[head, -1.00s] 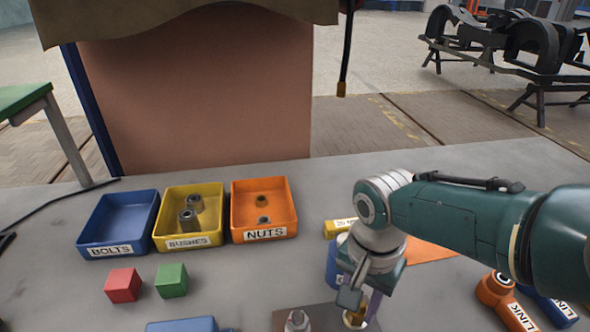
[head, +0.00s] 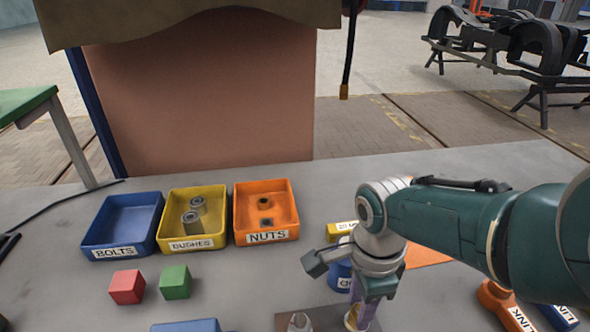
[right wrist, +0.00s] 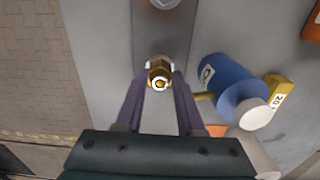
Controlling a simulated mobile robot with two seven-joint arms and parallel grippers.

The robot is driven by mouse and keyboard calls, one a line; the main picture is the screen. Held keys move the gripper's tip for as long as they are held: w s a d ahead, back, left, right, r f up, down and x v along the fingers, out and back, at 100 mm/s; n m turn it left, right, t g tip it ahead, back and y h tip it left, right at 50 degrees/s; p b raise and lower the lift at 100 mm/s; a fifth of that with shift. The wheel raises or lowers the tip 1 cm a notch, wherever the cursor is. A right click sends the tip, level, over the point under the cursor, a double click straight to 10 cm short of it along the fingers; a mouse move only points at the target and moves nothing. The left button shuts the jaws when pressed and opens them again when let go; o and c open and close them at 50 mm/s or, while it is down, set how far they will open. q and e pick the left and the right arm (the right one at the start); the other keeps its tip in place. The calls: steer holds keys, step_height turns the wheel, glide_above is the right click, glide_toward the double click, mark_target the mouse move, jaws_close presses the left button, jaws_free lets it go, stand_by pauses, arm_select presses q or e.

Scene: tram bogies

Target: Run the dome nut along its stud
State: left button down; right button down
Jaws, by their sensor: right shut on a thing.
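The brass dome nut (head: 352,317) is at the bottom edge of the head view, on a grey plate (head: 285,322). In the right wrist view the nut (right wrist: 159,72) shows end-on between two purple fingers. My right gripper (right wrist: 160,82) is shut on it from both sides. In the head view the right gripper (head: 358,308) points down, and its fingers partly cover the nut. The stud cannot be made out apart from the nut, so how far the nut sits along it cannot be told. My left gripper is not in view.
A blue cylinder (right wrist: 228,82) and a yellow block (right wrist: 280,92) stand close by the gripper. A pale metal fitting (head: 299,322) is on the plate to its left. Bins for bolts (head: 95,245), bushes (head: 165,235) and nuts (head: 240,230) stand further back left.

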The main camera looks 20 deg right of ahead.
steer(key=shift+m, duration=0.4)
steer(key=c, duration=0.5)
jaws_free()
steer(key=shift+d, duration=0.1)
step_height(320, 180, up, 10)
steer(key=p, duration=0.7)
steer(key=shift+p, duration=0.4)
